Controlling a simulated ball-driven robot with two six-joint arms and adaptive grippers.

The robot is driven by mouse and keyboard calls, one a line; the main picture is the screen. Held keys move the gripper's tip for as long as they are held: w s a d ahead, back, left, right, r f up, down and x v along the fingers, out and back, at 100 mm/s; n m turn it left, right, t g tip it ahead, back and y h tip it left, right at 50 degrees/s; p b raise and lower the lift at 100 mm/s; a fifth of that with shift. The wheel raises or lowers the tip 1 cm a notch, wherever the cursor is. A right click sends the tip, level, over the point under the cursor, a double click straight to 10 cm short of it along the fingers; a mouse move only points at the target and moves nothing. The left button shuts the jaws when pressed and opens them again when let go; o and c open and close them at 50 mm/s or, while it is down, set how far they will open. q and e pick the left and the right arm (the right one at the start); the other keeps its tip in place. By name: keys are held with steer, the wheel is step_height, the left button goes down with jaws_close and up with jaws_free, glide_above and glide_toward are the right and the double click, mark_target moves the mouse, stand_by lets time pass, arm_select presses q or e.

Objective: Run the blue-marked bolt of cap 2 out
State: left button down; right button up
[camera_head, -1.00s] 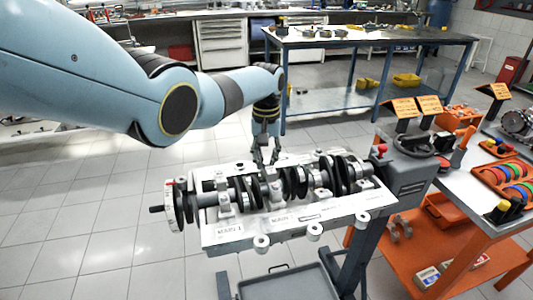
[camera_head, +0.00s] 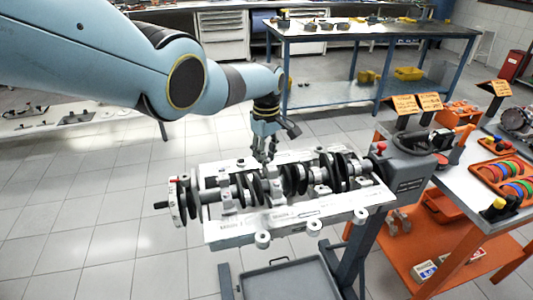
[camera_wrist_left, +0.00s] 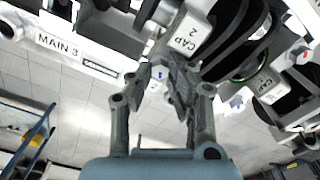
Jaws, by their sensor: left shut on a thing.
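Cap 2 (camera_wrist_left: 188,38) shows in the wrist view with a white "CAP 2" label, on the crankshaft (camera_head: 290,180) side of the engine block (camera_head: 232,226). My left gripper (camera_head: 265,157) points down over the middle of the crankshaft, at cap 2. In the wrist view its fingers (camera_wrist_left: 163,88) are closed around the blue-marked bolt (camera_wrist_left: 160,73) beside the cap's label. The fingers hide part of the bolt, so I cannot tell how far it is out of its hole. My right gripper is not in view.
Another labelled cap (camera_wrist_left: 268,88) sits to the right in the wrist view, with blue and red marks near it. In the head view, an orange cart (camera_head: 425,255) stands right of the engine stand. A grey tray (camera_head: 290,282) lies below the block. A blue-framed bench (camera_head: 370,38) stands behind.

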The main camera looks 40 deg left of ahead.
arm_select(q)
steer(key=shift+s+d+f+n, duration=0.1)
steer(key=shift+s+f+n, duration=0.1)
steer(key=shift+n, duration=0.3)
steer(key=c, duration=1.6)
jaws_free()
steer(key=shift+o, duration=0.3)
steer(key=shift+w, duration=0.15)
steer(key=shift+r, duration=0.1)
steer(key=shift+w+r, duration=0.1)
steer(key=shift+r, duration=0.45)
step_height(320, 180, up, 11)
steer(key=shift+f, duration=0.15)
